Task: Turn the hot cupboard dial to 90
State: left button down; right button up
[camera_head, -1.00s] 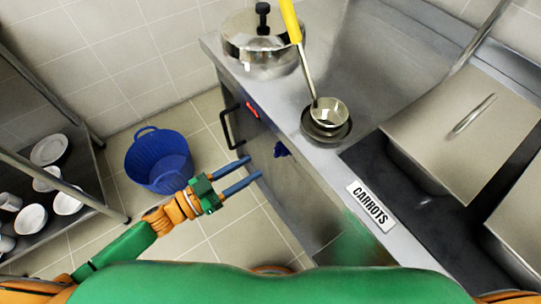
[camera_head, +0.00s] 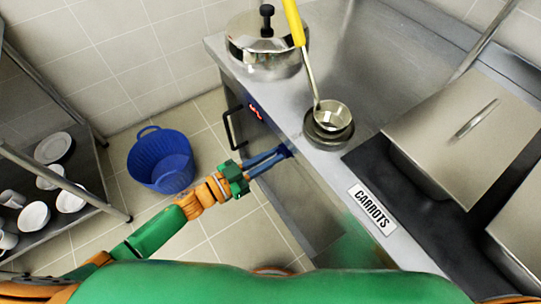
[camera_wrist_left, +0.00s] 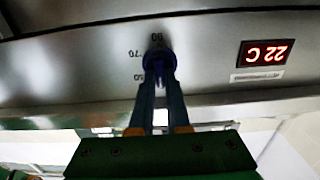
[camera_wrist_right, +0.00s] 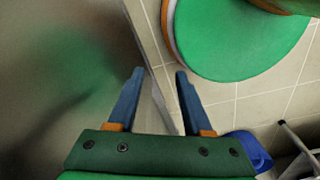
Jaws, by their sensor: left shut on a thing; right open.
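The blue hot cupboard dial (camera_wrist_left: 159,60) is on the steel front panel, with printed marks that read about 90, 70 and 50 around its upper and left side. The red display (camera_wrist_left: 264,53) reads 22 C, upside down in the left wrist view. My left gripper (camera_wrist_left: 160,84) is shut on the dial; its fingers cover part of it, so the pointer's setting cannot be told. In the head view my left gripper (camera_head: 283,153) reaches the cupboard front just below the counter edge, and the dial is mostly hidden. My right gripper (camera_wrist_right: 159,73) is open and empty, low beside a steel surface.
A black handle (camera_head: 232,128) is on the cupboard front left of the dial. A lidded pot (camera_head: 266,50) and a ladle (camera_head: 309,75) in a dark round holder stand on the counter above. A blue basket (camera_head: 160,163) stands on the floor at left.

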pick_arm(q)
jog(key=shift+m, duration=0.3)
jog(key=m+b, duration=0.3)
jog(key=m, duration=0.8)
jog(key=m+b, duration=0.4)
jog(key=m, duration=0.8)
jog(key=f+m+b, duration=0.1)
jog(key=m+b, duration=0.2)
jog(key=m, duration=0.9)
jog(key=shift+m, duration=0.3)
dwell(0.3)
jog(key=c, duration=0.9)
grip_release()
jog(key=shift+r, duration=0.1)
